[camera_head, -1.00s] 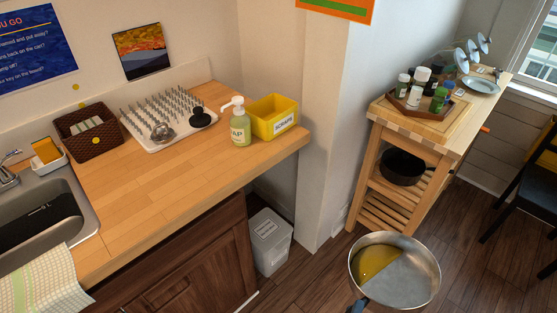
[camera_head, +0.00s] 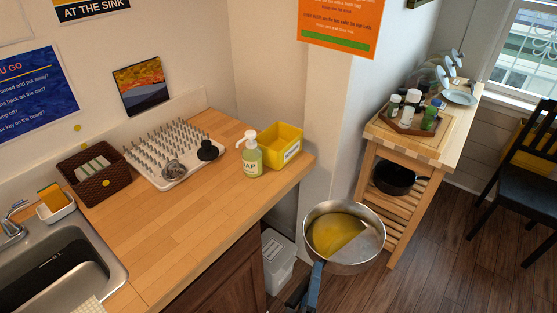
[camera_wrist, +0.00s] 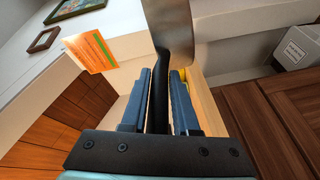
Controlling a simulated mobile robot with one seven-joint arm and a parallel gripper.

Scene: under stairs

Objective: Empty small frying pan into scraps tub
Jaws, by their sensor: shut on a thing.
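The small frying pan (camera_head: 368,252) is steel and holds something flat and yellow (camera_head: 328,233) over part of its base. The pan hangs in the air, in front of and right of the counter's corner. My gripper (camera_wrist: 158,100) is shut on the pan's dark handle (camera_wrist: 159,72); the pan's metal side (camera_wrist: 166,22) rises beyond the fingers in the wrist view. The scraps tub (camera_head: 292,152) is a yellow open box with a white label, at the counter's right end, up and left of the pan. The tub's inner floor is mostly hidden.
A soap bottle (camera_head: 250,158) stands just left of the tub. A spiked drying rack (camera_head: 172,180) and a brown basket (camera_head: 92,178) are further left. A grey bin (camera_head: 278,260) is on the floor below. A wooden cart (camera_head: 440,155) with bottles stands right.

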